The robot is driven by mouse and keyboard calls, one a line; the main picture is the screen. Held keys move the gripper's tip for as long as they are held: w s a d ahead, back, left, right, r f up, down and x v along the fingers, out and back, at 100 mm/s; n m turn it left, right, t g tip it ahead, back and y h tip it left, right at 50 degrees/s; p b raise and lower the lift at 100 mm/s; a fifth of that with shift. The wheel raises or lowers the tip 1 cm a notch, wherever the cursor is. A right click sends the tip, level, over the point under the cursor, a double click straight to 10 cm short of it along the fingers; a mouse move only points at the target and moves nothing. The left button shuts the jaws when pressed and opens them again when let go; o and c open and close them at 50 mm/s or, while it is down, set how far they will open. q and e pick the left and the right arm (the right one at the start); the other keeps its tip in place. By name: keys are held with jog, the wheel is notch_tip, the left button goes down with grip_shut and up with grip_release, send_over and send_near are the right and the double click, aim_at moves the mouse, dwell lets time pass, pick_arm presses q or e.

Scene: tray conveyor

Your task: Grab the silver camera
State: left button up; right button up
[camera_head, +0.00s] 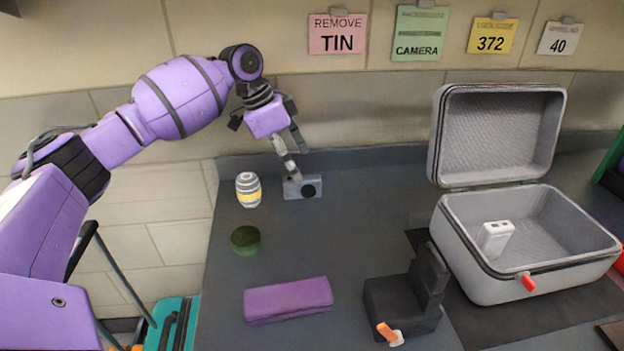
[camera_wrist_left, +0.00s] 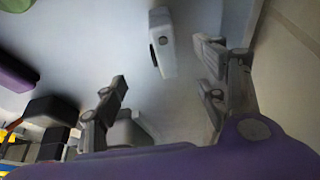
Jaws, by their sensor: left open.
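The silver camera (camera_head: 296,189), a small grey box with a dark round lens, stands on the dark counter near the wall. My left gripper (camera_head: 297,162) is just above it, pointing down, with one finger overlapping the camera in the head view. In the left wrist view the camera (camera_wrist_left: 160,50) shows near the top middle, between the lines of the two spread fingers of my left gripper (camera_wrist_left: 163,65). The gripper is open and empty. I cannot tell whether a fingertip touches the camera. My right gripper is not in view.
A striped grey-and-yellow barrel-shaped item (camera_head: 248,190) and a green bowl-like item (camera_head: 245,240) stand left of the camera. A purple case (camera_head: 288,299), a black L-shaped block (camera_head: 405,298) and an open grey case (camera_head: 465,262) holding a white item stand nearer. Counter right of the camera is clear.

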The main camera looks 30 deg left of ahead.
aim_at(303, 181)
pick_arm(q)
jog(key=shift+s+d+f, duration=0.1)
jog(key=shift+d+f, duration=0.05)
jog(key=shift+f, duration=0.3)
jog(key=shift+s+d+f, duration=0.1)
jog(key=shift+d+f, duration=0.05)
jog(key=shift+f, duration=0.25)
jog(key=x, duration=0.5)
jog(key=shift+w+f+b, duration=0.25)
jog(key=shift+b, duration=0.15)
jog(key=shift+r, duration=0.1)
jog(key=c, duration=1.3)
jog(key=shift+r, duration=0.1)
jog(key=shift+c, duration=0.2)
